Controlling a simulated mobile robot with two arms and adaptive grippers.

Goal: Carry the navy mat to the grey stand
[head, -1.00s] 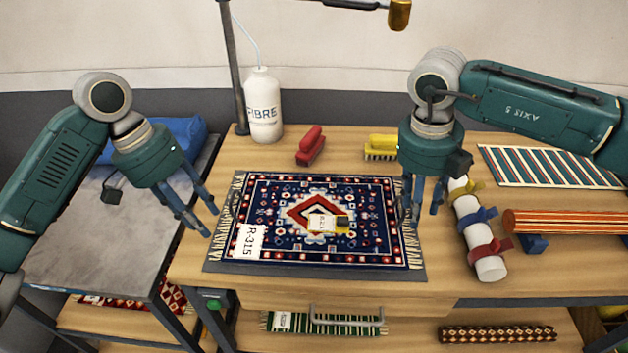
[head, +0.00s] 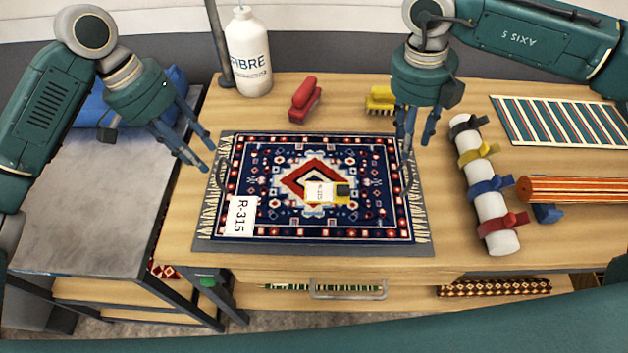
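The navy mat (head: 275,160), patterned in red and white with pale fringes at both ends, lies flat on a grey underlay on the wooden table. It bears a white R-315 tag (head: 241,216) and a yellow-and-black device (head: 341,191). The grey stand (head: 105,185) is at the left, beside the table. My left gripper (head: 200,158) is open at the mat's upper left edge. My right gripper (head: 418,140) is open at its upper right edge. I cannot tell whether the fingers touch the mat.
A blue object (head: 95,112) lies on the stand's far part; its near top is bare. A white bottle (head: 248,60), red brush (head: 304,98) and yellow brush (head: 380,99) stand behind the mat. A strapped white roll (head: 487,195) and orange roll (head: 575,190) lie right.

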